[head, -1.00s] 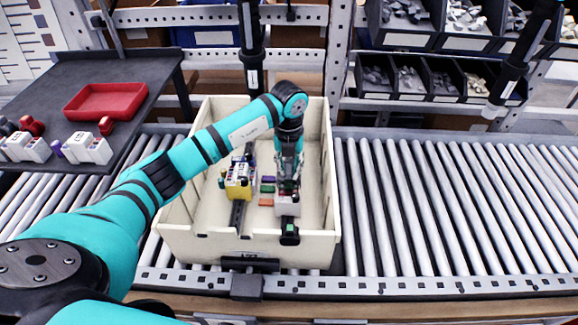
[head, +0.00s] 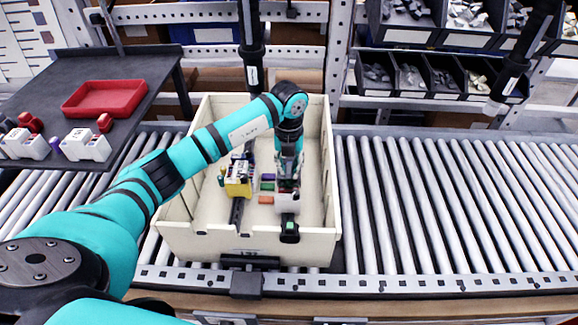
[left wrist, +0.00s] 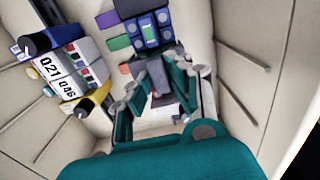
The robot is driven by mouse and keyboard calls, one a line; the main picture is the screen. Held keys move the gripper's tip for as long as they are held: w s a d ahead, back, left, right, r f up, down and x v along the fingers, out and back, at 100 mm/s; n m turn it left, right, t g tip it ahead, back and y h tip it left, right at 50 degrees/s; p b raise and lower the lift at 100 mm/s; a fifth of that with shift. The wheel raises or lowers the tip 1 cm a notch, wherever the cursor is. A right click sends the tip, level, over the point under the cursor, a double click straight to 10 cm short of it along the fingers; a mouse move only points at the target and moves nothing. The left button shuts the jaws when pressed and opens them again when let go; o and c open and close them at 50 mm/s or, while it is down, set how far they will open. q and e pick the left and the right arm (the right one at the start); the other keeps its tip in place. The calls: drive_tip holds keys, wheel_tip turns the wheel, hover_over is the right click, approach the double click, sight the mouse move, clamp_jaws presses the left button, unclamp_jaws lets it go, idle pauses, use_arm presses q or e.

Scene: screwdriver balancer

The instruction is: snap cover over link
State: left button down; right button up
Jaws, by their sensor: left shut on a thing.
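My left gripper (head: 288,168) reaches down into the cream bin (head: 328,150). In the left wrist view its two fingers (left wrist: 157,88) are closed in on a small grey piece (left wrist: 158,72); the fingers hide much of it. A yellow-and-white block marked 021 and 046 (head: 238,182) stands to the left, on another dark rail (head: 237,214). I cannot tell which part is the cover or the link. My right gripper is out of view.
Small purple (head: 268,177), green (head: 267,188) and orange (head: 266,200) pieces lie between the two blocks. The bin walls surround the arm closely. A roller conveyor (head: 450,200) is clear at right. A dark table with a red tray (head: 104,98) stands at left.

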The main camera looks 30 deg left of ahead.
use_arm(q)
drive_tip(key=shift+s+f, duration=0.1)
drive_tip(key=shift+f, duration=0.25)
idle(0.6)
drive_tip(key=shift+f, duration=0.1)
idle(0.4)
drive_tip(key=c, duration=1.2)
unclamp_jaws()
drive_tip(key=shift+o, duration=0.2)
drive_tip(key=shift+r, duration=0.35)
wheel_tip(320, 180, up, 11)
drive_tip(key=shift+r, duration=0.2)
